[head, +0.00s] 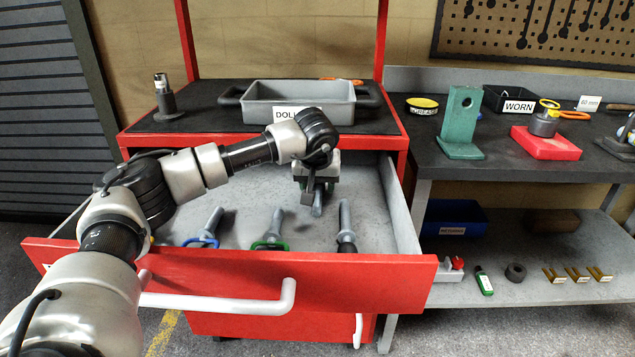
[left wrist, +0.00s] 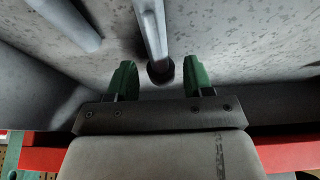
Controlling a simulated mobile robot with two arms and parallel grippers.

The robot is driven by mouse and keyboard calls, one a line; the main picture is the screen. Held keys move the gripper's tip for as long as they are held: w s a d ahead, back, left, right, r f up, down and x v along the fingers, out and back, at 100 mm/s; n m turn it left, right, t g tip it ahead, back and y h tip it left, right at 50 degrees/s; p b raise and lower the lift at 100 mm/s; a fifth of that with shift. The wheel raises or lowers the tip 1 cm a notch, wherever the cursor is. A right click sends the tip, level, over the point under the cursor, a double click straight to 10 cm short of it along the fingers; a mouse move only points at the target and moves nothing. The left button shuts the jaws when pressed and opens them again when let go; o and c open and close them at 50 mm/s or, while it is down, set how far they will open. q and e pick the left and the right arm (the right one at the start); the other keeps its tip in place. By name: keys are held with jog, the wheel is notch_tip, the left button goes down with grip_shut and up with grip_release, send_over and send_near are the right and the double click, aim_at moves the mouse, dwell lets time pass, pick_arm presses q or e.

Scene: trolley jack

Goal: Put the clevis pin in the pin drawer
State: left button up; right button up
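The red drawer (head: 250,274) of the trolley is pulled open and holds several pins. A plain grey pin with a dark end, seemingly the clevis pin (head: 317,205), lies in the drawer under my left gripper (head: 308,195); it also shows in the left wrist view (left wrist: 152,30). My left gripper is open in the left wrist view (left wrist: 160,78), its green fingertips on either side of the pin's dark end with gaps. The gripper hides that end in the head view. My right gripper is not in view.
A blue-handled pin (head: 210,228), a green-ringed pin (head: 272,235) and a black-ended pin (head: 345,225) lie near the drawer front. A grey tray (head: 300,90) stands on the trolley top. A workbench (head: 545,185) with several parts stands at right.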

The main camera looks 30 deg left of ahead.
aim_at(316, 204)
pick_arm(q)
jog(key=shift+o, duration=0.5)
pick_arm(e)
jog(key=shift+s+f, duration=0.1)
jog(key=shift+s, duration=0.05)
pick_arm(q)
jog(key=shift+r, duration=0.1)
jog(key=shift+r, duration=0.35)
jog(key=p+v, duration=0.1)
jog(key=v, duration=1.1)
jog(key=shift+r+p, duration=0.2)
jog(key=shift+p, duration=0.1)
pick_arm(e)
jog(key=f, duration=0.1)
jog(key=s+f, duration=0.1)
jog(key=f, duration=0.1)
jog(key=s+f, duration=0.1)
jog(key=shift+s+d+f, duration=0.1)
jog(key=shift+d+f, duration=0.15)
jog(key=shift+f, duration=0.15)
